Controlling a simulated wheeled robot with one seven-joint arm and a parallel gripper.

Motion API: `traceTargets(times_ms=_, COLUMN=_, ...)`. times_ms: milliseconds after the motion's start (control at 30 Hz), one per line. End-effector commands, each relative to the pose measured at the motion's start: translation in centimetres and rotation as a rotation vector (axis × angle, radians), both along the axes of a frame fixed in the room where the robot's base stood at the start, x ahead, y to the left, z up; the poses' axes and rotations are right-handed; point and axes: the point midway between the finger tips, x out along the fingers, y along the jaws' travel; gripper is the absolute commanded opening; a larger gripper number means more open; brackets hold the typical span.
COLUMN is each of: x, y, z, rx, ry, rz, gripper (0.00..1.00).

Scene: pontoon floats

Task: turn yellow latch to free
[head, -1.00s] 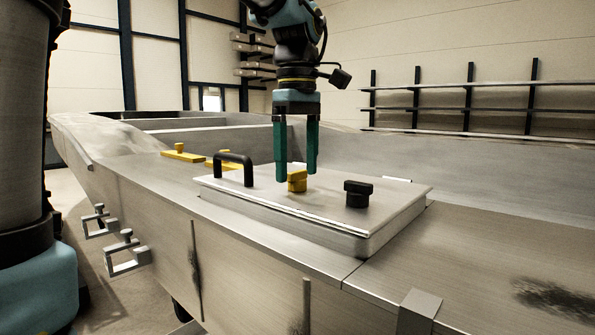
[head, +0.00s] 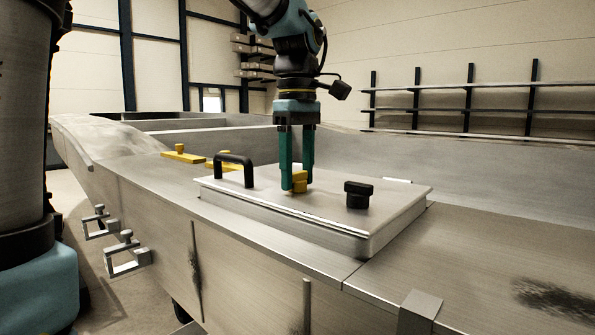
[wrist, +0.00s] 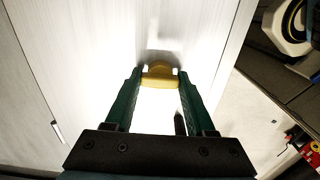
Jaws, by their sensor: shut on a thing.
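The yellow latch (head: 299,187) stands on the flat metal hatch lid (head: 390,197), between the black handle and the black knob. My gripper (head: 297,188) points straight down over the lid, its green fingers shut on the latch. In the wrist view the yellow latch (wrist: 160,78) sits between the two green fingertips (wrist: 160,82). The fingers hide part of the latch in the head view.
A black handle (head: 233,168) rises from the lid left of my gripper, and a black knob (head: 357,194) stands to the right. More yellow fittings (head: 182,155) lie on the deck at left. Metal clamps (head: 126,255) stick out from the hull side.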

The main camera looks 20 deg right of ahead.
Motion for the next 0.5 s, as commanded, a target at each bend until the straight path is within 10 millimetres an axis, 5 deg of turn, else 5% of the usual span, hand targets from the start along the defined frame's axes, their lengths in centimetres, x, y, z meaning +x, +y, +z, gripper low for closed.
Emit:
traceTargets(times_ms=233, x=-0.02, y=0.04, z=0.01, rx=0.001, ry=0.000, rz=0.000, gripper=0.00)
traceTargets(times_ms=500, x=-0.02, y=0.03, z=0.10, rx=0.002, ry=0.001, rz=-0.030, gripper=0.00)
